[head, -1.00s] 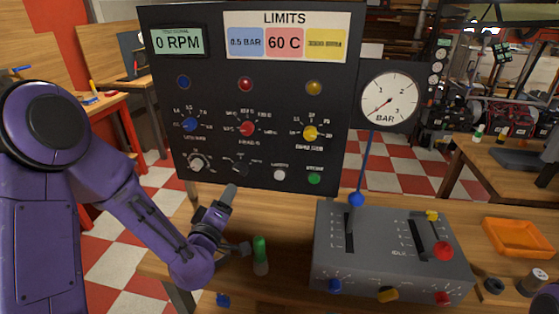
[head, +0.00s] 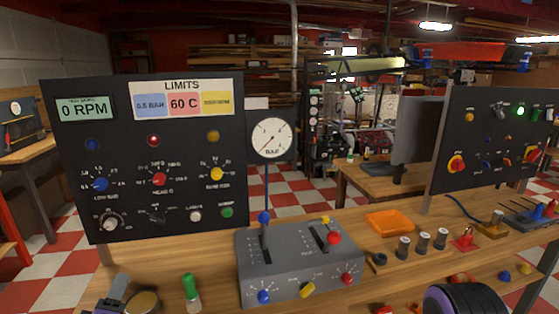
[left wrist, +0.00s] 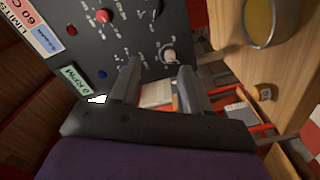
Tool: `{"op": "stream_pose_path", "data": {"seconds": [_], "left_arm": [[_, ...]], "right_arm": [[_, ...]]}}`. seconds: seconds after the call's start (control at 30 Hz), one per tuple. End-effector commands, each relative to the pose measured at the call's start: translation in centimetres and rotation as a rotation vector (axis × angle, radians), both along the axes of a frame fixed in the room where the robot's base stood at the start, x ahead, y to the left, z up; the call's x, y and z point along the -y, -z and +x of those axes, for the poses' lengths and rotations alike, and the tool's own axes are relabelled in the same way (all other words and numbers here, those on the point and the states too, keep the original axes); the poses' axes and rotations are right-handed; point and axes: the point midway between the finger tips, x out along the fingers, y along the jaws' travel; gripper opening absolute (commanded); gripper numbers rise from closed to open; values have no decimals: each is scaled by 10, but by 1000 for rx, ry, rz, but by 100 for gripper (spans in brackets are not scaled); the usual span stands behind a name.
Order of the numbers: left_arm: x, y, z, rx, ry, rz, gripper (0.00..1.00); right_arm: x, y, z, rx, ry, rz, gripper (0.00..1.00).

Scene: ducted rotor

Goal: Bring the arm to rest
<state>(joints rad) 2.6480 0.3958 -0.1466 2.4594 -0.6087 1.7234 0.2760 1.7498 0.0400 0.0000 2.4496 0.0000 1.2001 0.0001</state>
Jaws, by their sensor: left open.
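My left gripper (head: 116,292) is at the bottom left of the head view, low in front of the black control panel (head: 140,130). Its fingers are apart with nothing seen between them. In the left wrist view, the left gripper's two grey fingers (left wrist: 160,80) stand apart. The panel's knobs and "0 RPM" display (left wrist: 72,84) show beyond them. A purple and black part of my right arm (head: 462,302) shows at the bottom right of the head view. The right gripper is out of view.
A grey lever box (head: 290,282) stands on the wooden bench. A green-capped marker-like item (head: 191,290) and a round brass-coloured object (head: 143,303) are close to the left gripper. An orange tray (head: 389,223), several dark cylinders (head: 422,241) and a second panel (head: 490,140) are farther right.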

Motion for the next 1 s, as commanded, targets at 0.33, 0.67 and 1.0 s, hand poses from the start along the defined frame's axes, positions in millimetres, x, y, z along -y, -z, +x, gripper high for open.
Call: {"op": "stream_pose_path", "data": {"seconds": [0.33, 0.67, 1.0], "left_arm": [[9, 48, -3, -259, 10, 170, 47], [19, 156, -54, -657, 64, 314, 47], [41, 306, -224, -1265, 230, 448, 47]], "right_arm": [[0, 0, 0, 1, 0, -1, 43], [0, 0, 0, 0, 0, 0, 43], [0, 0, 0, 0, 0, 0, 43]]}}
